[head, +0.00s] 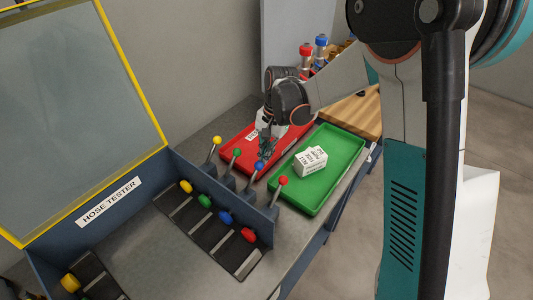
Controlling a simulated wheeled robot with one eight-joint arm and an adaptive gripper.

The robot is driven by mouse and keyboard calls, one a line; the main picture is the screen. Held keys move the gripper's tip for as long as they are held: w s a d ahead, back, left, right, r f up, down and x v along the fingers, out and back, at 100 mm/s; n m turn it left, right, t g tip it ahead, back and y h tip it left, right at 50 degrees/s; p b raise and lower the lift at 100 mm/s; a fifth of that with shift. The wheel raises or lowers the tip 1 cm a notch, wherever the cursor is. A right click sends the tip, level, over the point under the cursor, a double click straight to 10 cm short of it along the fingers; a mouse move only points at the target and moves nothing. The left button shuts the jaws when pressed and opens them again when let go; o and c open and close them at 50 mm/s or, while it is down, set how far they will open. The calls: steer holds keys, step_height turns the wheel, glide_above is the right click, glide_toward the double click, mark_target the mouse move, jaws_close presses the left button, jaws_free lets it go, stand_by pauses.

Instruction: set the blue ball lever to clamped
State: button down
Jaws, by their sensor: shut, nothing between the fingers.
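My gripper (265,153) is shut and empty, pointing down just above and behind the blue ball. Whether it touches the ball I cannot tell. The yellow ball lever (217,140) is at the row's left end.
Colored plugs, including a blue one (225,216), sit in front of the levers. A red tray (236,141) and a green tray (345,145) with a white box (311,161) lie behind. The tester's yellow-framed lid (75,110) stands open at left.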

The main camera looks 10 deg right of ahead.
mark_target(255, 166)
steer(key=s+a+r+t+h, duration=0.3)
steer(key=r+t+h, duration=0.1)
steer(key=shift+s+a+p, duration=0.4)
steer(key=s+a+t+h+b, duration=0.4)
steer(key=s+a+t+b, duration=0.1)
steer(key=s+a, duration=0.1)
steer(key=shift+s+a+r+h+b, duration=0.25)
steer(key=shift+s+h+b, duration=0.05)
steer(key=shift+h+b, duration=0.1)
stand_by(0.7)
